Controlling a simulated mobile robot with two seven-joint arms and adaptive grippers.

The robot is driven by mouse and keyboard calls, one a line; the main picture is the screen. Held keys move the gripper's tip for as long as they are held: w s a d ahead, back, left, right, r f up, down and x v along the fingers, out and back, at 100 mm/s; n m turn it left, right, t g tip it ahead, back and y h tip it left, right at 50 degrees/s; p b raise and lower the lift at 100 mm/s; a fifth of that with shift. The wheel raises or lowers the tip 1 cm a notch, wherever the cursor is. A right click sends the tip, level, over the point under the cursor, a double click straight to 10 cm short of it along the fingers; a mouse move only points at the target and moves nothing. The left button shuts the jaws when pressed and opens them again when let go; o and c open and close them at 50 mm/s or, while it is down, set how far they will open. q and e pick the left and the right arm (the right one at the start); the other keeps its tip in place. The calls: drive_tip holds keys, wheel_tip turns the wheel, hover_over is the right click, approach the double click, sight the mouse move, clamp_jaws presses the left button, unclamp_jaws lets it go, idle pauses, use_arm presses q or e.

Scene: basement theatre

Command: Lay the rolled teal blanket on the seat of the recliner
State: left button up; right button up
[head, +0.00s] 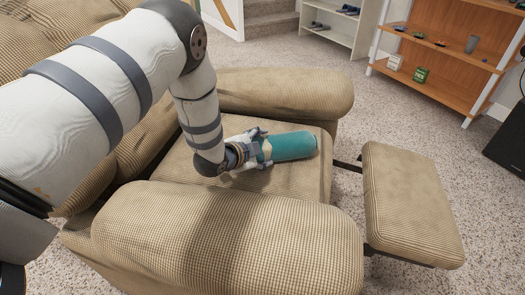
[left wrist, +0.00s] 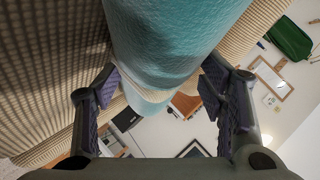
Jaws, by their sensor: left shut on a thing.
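The rolled teal blanket (head: 290,146) lies level over the seat of the recliner (head: 300,185), its free end toward the front edge. A pale band shows near the gripped end. I cannot tell if the roll rests on the seat or hangs slightly above it. My left gripper (head: 264,150) is shut on the near end of the roll, low over the seat between the two armrests. In the left wrist view the blanket (left wrist: 175,35) runs between the two fingers, with beige ribbed upholstery close beside it. My right gripper is not in view.
Padded armrests flank the seat: the near one (head: 230,240) and the far one (head: 285,92). The raised footrest (head: 412,200) stands out at the right with a gap before the seat. A wooden shelf (head: 440,55) with small items stands behind, across open carpet.

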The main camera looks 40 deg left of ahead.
use_arm(q)
drive_tip(key=shift+r, duration=0.1)
drive_tip(key=o, duration=1.5)
drive_tip(key=shift+o, duration=0.2)
drive_tip(key=shift+s+r, duration=0.15)
drive_tip(key=shift+s, duration=0.05)
drive_tip(key=p+v, duration=0.3)
drive_tip(key=v, duration=0.8)
drive_tip(key=shift+s, duration=0.3)
drive_tip(key=shift+r, duration=0.1)
